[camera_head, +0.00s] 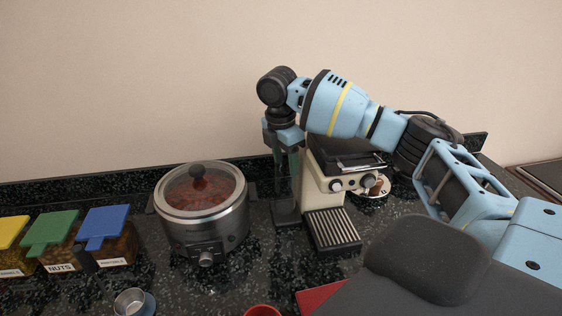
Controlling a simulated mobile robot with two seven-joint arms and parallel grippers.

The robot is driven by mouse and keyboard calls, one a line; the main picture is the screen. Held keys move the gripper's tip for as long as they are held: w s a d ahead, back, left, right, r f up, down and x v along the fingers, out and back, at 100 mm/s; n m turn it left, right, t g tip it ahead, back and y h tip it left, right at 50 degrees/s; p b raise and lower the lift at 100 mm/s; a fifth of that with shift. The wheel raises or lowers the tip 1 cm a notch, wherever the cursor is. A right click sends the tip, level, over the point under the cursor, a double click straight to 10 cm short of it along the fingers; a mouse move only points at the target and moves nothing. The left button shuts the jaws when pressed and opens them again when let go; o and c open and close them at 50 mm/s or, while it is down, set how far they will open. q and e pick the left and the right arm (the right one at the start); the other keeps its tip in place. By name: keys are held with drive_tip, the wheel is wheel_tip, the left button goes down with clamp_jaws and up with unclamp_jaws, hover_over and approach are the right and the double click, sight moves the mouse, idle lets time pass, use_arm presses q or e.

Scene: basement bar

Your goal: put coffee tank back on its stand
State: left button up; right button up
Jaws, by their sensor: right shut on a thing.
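The coffee machine (324,190) is cream and dark, with knobs and a ribbed drip tray, and stands on the counter near the wall. My right gripper (284,150) points down at the machine's left side. It is shut on a dark, greenish see-through piece, which looks like the coffee tank (290,168). The tank is upright, just above or on a dark stand-like base (285,213) beside the machine. I cannot tell whether tank and base touch. My left gripper is out of view.
A slow cooker (204,222) with a glass lid stands left of the machine. Lidded boxes, yellow, green (50,232) and blue, stand at far left. A small metal cup (133,302) and a red cup (262,311) are at the front.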

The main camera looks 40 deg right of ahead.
drive_tip(key=shift+s+a, duration=0.3)
drive_tip(key=shift+a, duration=0.1)
drive_tip(key=shift+s+r, duration=0.15)
drive_tip(key=shift+r, duration=0.05)
drive_tip(key=shift+w+d+f, duration=0.2)
drive_tip(key=shift+d+f, duration=0.1)
drive_tip(key=shift+d, duration=0.1)
drive_tip(key=o, duration=1.2)
drive_tip(key=shift+w, duration=0.1)
drive_tip(key=shift+o, duration=1.3)
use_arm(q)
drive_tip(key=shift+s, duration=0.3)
use_arm(e)
drive_tip(key=shift+a, duration=0.1)
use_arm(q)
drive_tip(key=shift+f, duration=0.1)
use_arm(e)
drive_tip(key=shift+r, duration=0.1)
